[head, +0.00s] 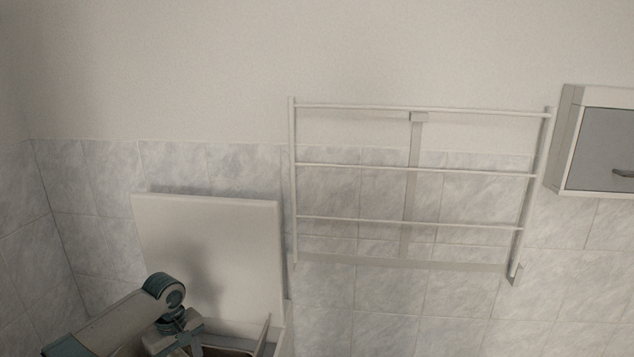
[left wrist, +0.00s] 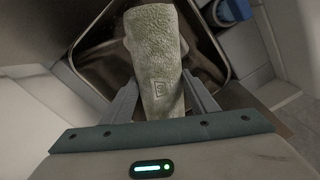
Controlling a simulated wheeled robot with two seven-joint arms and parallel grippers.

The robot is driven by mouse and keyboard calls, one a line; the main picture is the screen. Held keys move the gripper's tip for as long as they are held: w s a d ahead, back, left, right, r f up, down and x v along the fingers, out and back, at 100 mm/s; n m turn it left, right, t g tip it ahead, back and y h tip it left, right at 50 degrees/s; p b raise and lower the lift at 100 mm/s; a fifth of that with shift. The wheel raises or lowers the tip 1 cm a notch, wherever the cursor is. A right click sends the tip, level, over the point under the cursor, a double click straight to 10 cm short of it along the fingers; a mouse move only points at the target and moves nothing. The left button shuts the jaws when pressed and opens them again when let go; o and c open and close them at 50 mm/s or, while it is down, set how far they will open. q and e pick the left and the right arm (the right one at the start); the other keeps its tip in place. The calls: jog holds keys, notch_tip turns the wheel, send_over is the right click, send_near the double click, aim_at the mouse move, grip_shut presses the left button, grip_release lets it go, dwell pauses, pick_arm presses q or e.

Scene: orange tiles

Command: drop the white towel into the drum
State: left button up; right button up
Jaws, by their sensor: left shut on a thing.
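The white towel (left wrist: 156,60) looks like a rolled, textured bundle with a small square mark in the left wrist view. My left gripper (left wrist: 160,98) is shut on it, a finger on each side. Beyond the towel is the drum opening (left wrist: 105,72), a dark, rounded-corner cavity with a metal rim. The towel appears above or at this opening; its exact depth cannot be told. In the head view my left arm reaches in at the lower left, over the top-loading machine with its white lid (head: 215,250) raised. The towel is hidden there. My right gripper is not in view.
A wall drying rack (head: 412,170) with several bars hangs right of the lid. A grey-doored cabinet (head: 605,145) hangs at the far right. A blue object (left wrist: 232,10) shows beyond the opening in the left wrist view.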

pick_arm(q)
jog(key=o, duration=1.4)
jog(key=shift+r, duration=0.1)
jog(key=shift+r, duration=0.55)
notch_tip(320, 180, up, 16)
jog(key=b, duration=0.3)
